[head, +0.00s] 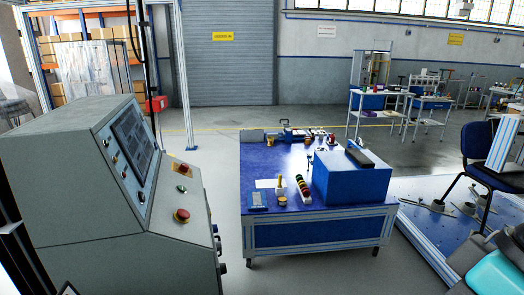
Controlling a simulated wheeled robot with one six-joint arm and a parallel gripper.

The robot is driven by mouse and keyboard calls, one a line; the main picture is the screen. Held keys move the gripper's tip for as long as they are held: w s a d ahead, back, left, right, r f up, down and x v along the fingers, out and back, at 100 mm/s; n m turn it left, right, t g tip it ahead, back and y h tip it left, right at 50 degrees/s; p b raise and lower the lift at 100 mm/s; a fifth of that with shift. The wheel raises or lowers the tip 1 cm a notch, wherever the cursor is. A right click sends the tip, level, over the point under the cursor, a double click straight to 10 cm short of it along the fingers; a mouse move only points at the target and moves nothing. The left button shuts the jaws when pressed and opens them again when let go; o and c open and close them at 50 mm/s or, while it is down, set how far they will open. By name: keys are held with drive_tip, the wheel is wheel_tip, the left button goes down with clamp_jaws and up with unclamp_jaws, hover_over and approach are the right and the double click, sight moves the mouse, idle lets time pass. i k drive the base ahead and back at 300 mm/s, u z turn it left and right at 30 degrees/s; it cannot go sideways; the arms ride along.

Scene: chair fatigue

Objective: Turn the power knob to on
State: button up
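A large grey control console (85,165) stands at the left. Its sloped face holds a dark screen panel (132,140) with several small buttons or knobs beside it. On its lower ledge are a red mushroom button (182,215), a small green button (181,189) and another red button on a yellow plate (183,170). Small dark knobs (218,244) stick out from the console's front side. I cannot tell which control is the power knob or how it is set. My gripper is not in view.
A blue worktable (262,160) with a blue box (350,180) and small tools stands right of the console, with a strip of floor between them. A dark chair (485,165) and a blue platform (440,235) are at the right. Open floor lies behind.

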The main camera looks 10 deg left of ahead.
sight(184, 167)
drive_tip(key=z, duration=0.45)
drive_tip(key=i, duration=2.15)
drive_tip(key=u, duration=1.4)
drive_tip(key=i, duration=0.8)
drive_tip(key=u, duration=0.85)
